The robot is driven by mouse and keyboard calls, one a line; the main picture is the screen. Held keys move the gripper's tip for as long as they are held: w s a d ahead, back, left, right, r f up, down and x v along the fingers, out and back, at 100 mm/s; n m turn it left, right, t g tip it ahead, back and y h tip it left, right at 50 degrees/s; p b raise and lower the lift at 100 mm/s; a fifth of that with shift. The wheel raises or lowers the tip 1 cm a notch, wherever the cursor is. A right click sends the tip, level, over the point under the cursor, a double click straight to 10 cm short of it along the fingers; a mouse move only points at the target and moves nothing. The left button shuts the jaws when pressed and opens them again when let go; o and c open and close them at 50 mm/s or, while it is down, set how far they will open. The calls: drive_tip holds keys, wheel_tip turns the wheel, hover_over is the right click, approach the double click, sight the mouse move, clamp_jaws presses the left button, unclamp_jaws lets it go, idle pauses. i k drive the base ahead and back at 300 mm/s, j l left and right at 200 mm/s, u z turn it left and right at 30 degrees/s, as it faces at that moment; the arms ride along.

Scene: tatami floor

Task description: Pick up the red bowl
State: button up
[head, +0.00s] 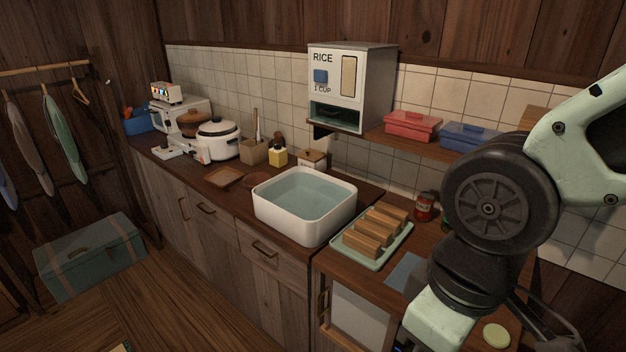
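I see no thing that is clearly a red bowl. A dark reddish-brown rounded thing (257,180) sits on the counter behind the left side of the white basin; it may be a bowl, but it is dim and the basin partly hides it. My arm comes in from the right and bends down over the right part of the counter. Its end runs toward the bottom edge, and my gripper's fingers do not show.
A white water-filled basin (290,224) stands mid-counter. Right of it is a green tray (345,250) with several brown blocks. A rice dispenser (345,88), a red lidded box (412,127) and a blue one (468,138) are above. A trunk (90,258) stands on the floor at left.

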sight(252, 181)
drive_tip(key=i+j+z, duration=0.15)
drive_tip(key=j+z, duration=0.3)
drive_tip(key=i+j+z, duration=0.15)
drive_tip(key=z, duration=0.3)
drive_tip(key=j+z, duration=0.55)
drive_tip(key=j, duration=0.4)
drive_tip(key=j+z, duration=0.1)
drive_tip(key=j, duration=0.4)
drive_tip(key=k+j+z, duration=0.1)
drive_tip(key=j, duration=0.4)
drive_tip(key=j+z, duration=0.1)
drive_tip(key=j, duration=0.4)
drive_tip(key=k+j+z, duration=0.1)
drive_tip(key=j, duration=0.35)
drive_tip(key=k+j+z, duration=0.15)
drive_tip(key=j, duration=0.35)
drive_tip(key=k+j, duration=0.1)
drive_tip(key=j, duration=0.3)
drive_tip(key=k+j, duration=0.1)
drive_tip(key=j, duration=0.35)
drive_tip(key=k+j, duration=0.1)
drive_tip(key=j, duration=0.3)
